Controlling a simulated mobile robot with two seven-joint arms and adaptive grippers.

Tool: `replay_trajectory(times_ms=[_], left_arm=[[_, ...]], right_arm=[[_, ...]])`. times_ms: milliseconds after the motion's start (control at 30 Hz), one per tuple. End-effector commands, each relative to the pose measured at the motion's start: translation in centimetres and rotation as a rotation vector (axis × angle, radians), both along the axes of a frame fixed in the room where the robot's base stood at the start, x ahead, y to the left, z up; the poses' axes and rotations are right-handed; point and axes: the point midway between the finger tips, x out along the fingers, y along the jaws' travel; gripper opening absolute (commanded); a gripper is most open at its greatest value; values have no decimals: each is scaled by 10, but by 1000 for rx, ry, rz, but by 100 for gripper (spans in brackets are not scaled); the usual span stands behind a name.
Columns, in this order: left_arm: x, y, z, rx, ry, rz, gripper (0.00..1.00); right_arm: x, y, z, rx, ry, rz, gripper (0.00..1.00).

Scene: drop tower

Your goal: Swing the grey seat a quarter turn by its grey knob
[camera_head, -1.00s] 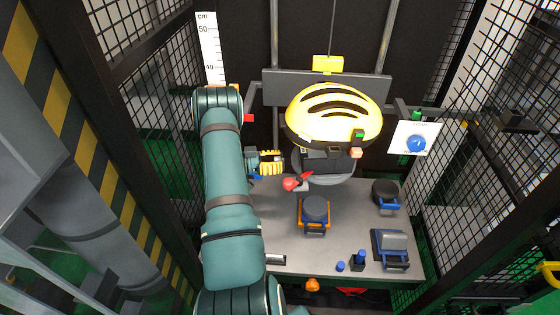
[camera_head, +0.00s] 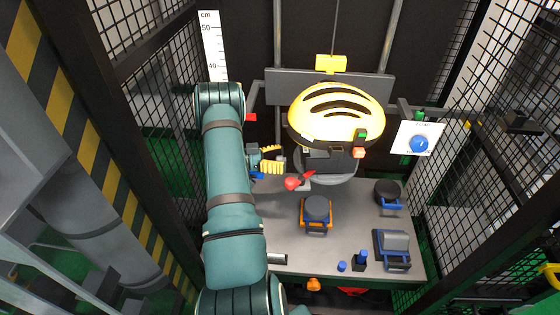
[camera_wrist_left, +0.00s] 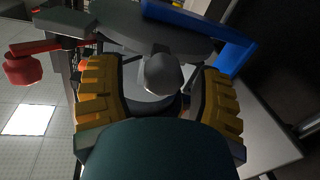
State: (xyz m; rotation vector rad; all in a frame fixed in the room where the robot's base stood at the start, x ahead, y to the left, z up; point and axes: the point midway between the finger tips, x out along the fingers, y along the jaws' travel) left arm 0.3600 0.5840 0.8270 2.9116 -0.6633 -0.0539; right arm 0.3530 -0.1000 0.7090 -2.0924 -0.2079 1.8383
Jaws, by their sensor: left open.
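The grey seat (camera_head: 342,170) is a round, dark grey plate under the yellow helmet (camera_head: 335,112), which hides part of it. In the left wrist view the seat's edge (camera_wrist_left: 125,35) lies just ahead of my gripper. The grey knob (camera_wrist_left: 163,74) shows there between the two yellow fingers, with gaps on both sides. In the head view the knob (camera_head: 281,162) is small, at the seat's left side. My left gripper (camera_head: 274,159) is open beside the knob, not closed on it. My right gripper is in neither view.
A red-knobbed lever (camera_head: 293,183) sits just in front of my left fingers. An orange-framed block (camera_head: 317,211), dark and grey blocks with blue handles (camera_head: 388,192), and small blue pieces (camera_head: 342,266) stand on the grey table (camera_head: 285,235). Mesh walls enclose both sides.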

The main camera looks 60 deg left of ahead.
Motion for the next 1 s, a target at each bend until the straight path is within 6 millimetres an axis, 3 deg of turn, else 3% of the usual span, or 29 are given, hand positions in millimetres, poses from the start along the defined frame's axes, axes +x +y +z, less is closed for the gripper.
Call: replay_trajectory(times_ms=[400, 600, 867, 900, 1000], left_arm=[[0, 0, 74, 3, 0, 0, 66], [0, 0, 88, 0, 1, 0, 66], [-1, 0, 90, 0, 1, 0, 66], [-1, 0, 90, 0, 1, 0, 64], [4, -2, 90, 11, 1, 4, 29]], right_arm=[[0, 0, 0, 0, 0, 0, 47], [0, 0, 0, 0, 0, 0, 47], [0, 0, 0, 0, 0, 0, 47], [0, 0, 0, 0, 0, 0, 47], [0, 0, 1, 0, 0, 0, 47]])
